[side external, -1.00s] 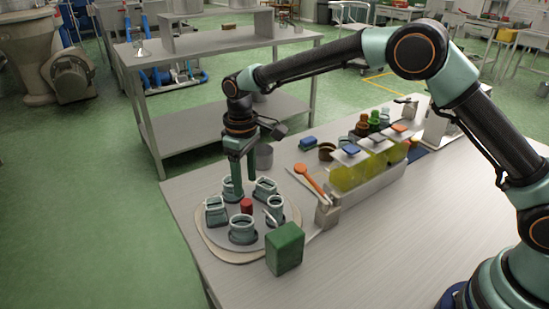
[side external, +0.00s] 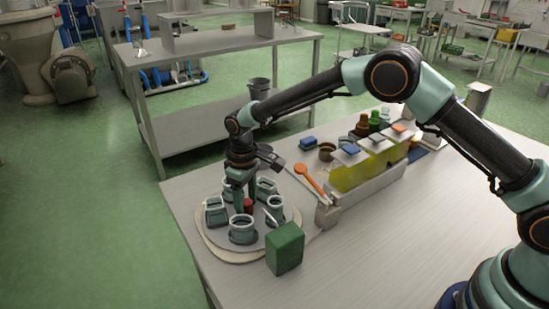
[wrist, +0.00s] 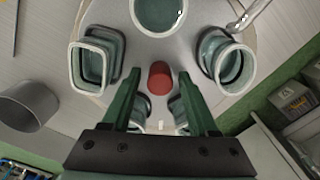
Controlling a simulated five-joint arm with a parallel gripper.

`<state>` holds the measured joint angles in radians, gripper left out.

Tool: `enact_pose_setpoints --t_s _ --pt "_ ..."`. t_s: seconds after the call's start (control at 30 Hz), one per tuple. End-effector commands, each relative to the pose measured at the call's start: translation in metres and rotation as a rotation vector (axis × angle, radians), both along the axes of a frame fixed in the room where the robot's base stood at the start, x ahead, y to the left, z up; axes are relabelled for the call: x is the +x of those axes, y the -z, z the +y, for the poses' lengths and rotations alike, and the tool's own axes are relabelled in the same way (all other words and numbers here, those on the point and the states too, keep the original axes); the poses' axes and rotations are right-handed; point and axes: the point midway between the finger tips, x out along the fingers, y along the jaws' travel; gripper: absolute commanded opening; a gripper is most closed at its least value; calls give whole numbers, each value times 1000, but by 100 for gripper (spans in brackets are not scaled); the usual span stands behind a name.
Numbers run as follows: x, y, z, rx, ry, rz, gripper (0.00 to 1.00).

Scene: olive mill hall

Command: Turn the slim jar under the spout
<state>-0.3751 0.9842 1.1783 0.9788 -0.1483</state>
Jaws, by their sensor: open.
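A pale round turntable (side external: 222,241) carries several teal-rimmed glass jars around a red centre knob (wrist: 160,78). The narrowest-looking jar is the round one (side external: 276,207) on the turntable's right, but I cannot tell surely that it is the slim jar. A wider round jar (side external: 242,230) stands at the front and a squarish one (side external: 215,212) at the left. Two jars are partly hidden behind the fingers.
A green box (side external: 285,248) stands near the turntable's front right. A grey cup (wrist: 27,105) shows in the wrist view. The right front table is clear.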

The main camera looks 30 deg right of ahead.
Motion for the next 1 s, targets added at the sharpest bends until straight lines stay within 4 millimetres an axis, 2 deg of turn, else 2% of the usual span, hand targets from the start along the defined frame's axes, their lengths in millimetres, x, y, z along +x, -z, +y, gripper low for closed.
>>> enact_pose_setpoints --t_s 0.13,0.17,0.2,0.3,0.53,0.9,1.0 --pt "0 0 0 0 0 0 60" --pt "0 0 0 0 0 0 52" --pt "0 0 0 0 0 0 37" --pt "0 0 0 0 0 0 0" --pt "0 0 0 0 68 0 0" --pt "0 0 0 0 521 0 0" --pt "0 0 0 0 599 0 0"
